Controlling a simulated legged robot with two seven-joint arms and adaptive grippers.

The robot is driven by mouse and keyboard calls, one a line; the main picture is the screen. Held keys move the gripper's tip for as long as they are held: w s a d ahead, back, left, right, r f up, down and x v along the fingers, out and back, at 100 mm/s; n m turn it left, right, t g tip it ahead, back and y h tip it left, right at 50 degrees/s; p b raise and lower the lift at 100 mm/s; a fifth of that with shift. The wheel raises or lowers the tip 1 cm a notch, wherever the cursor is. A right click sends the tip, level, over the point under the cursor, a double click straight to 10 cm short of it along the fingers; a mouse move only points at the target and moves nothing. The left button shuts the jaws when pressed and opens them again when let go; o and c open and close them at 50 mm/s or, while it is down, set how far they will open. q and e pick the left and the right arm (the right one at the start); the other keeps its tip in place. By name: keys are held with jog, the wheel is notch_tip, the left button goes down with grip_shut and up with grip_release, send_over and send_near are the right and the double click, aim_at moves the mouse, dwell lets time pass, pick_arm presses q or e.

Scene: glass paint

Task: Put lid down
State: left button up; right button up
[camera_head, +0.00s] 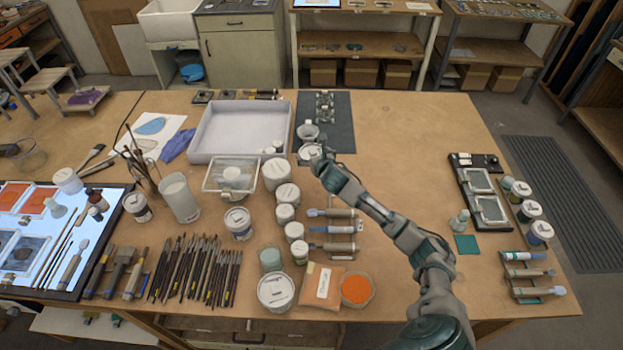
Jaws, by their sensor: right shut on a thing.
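My right arm comes in from the lower right. Its gripper (322,160) is near the lower edge of the dark mat, shut on a small pale round lid (308,152). The gripper partly covers the lid, and I cannot tell whether the lid touches the table. A small grey bowl (307,131) stands just beyond it on the dark mat (340,127). Several white-lidded jars (275,173) stand to the left and below the gripper. My left gripper is not in view.
A large pale tray (240,107) lies left of the mat. A lidded clear container (231,177) stands below it. The table right of the mat is clear.

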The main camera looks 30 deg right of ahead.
jog(key=f, duration=0.6)
jog(key=shift+w+a+f, duration=0.1)
jog(key=shift+w+a, duration=0.2)
jog(key=shift+a, duration=0.1)
jog(key=f, duration=0.2)
jog(key=d+f, duration=0.1)
jog(key=f, duration=0.1)
jog(key=shift+f+b, duration=0.3)
jog(key=shift+b, duration=0.05)
jog(key=shift+f, duration=0.1)
jog(key=shift+c, duration=0.4)
jog(key=shift+a, duration=0.4)
jog(key=o, duration=0.6)
jog(key=shift+d, duration=0.1)
